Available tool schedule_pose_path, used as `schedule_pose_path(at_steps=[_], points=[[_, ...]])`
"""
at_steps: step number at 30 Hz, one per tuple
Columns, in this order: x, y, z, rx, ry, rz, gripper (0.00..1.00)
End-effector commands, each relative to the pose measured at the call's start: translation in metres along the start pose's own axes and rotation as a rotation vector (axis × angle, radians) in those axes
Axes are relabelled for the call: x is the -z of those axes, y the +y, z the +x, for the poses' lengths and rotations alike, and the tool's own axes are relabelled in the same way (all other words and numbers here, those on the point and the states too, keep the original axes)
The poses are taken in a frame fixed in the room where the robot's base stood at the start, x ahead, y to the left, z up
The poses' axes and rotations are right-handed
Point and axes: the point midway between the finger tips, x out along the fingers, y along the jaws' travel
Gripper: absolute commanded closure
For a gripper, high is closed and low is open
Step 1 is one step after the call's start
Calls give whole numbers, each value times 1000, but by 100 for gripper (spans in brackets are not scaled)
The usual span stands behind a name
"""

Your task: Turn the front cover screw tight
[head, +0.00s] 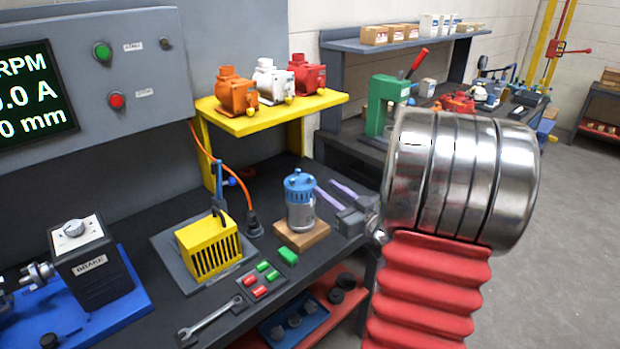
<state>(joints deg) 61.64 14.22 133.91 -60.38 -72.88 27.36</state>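A small motor (300,203) with a silver body and a blue top cover stands upright on a wooden block (302,238) on the dark bench. No single cover screw can be made out at this size. My gripper (325,185) is just right of the motor, its two pale purple fingers apart with nothing seen between them. The fingers point left and away, level with the upper motor body. The left fingertip is close to the motor's right side; I cannot tell whether it touches.
A yellow slotted box (209,247) stands left of the motor. A green block (288,256), a pad with red and green pieces (262,279) and a wrench (210,318) lie in front. A yellow shelf (262,120) with several pumps stands behind. My arm blocks the right.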

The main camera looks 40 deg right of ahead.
Motion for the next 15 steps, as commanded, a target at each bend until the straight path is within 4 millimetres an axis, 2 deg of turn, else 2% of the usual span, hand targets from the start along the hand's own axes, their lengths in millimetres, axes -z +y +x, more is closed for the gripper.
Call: schedule_pose_path(at_steps=[15], points=[[0,-1,75,2,0,-1,68]])
